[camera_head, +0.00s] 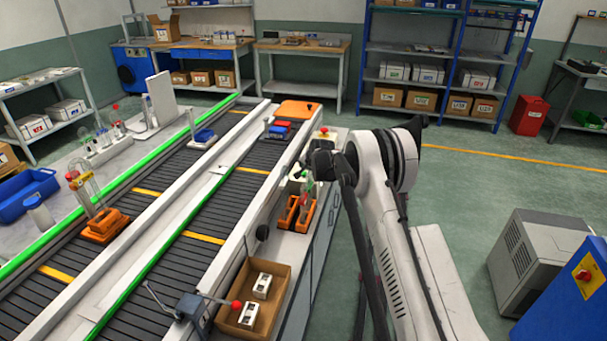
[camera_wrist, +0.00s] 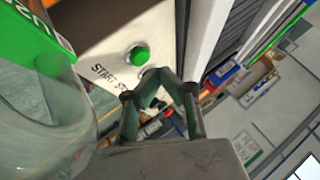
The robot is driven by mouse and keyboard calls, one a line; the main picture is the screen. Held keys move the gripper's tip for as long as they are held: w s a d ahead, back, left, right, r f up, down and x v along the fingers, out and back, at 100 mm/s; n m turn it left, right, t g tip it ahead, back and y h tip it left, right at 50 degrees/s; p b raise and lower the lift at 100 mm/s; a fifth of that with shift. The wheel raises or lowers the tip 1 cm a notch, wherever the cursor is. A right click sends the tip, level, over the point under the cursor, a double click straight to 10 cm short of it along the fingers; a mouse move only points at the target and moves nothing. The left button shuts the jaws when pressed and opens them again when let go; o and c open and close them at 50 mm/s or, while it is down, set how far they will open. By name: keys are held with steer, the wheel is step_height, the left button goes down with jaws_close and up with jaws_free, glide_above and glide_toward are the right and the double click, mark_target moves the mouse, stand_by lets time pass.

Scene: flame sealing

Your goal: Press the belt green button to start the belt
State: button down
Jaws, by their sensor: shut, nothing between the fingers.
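In the wrist view, the green button (camera_wrist: 137,54) sits on a pale panel (camera_wrist: 105,30) beside printed START STOP lettering. My gripper (camera_wrist: 159,77) is shut and empty, its tips just below and right of the button in the picture. I see no contact with the green button. A second round button is mostly hidden behind the fingertips; its colour is unclear. In the head view, my arm reaches over the side bench near the belt (camera_head: 206,198). The green button and my fingertips cannot be made out clearly there.
A clear glass vessel (camera_wrist: 45,105) and green sign (camera_wrist: 32,30) are close at the left in the wrist view. In the head view, a red knob (camera_head: 324,130), an orange rack (camera_head: 297,213) and a cardboard box (camera_head: 278,318) are on the bench.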

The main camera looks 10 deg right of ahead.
steer(key=shift+f, duration=0.15)
steer(key=shift+f+b, duration=0.35)
steer(key=shift+b, duration=0.4)
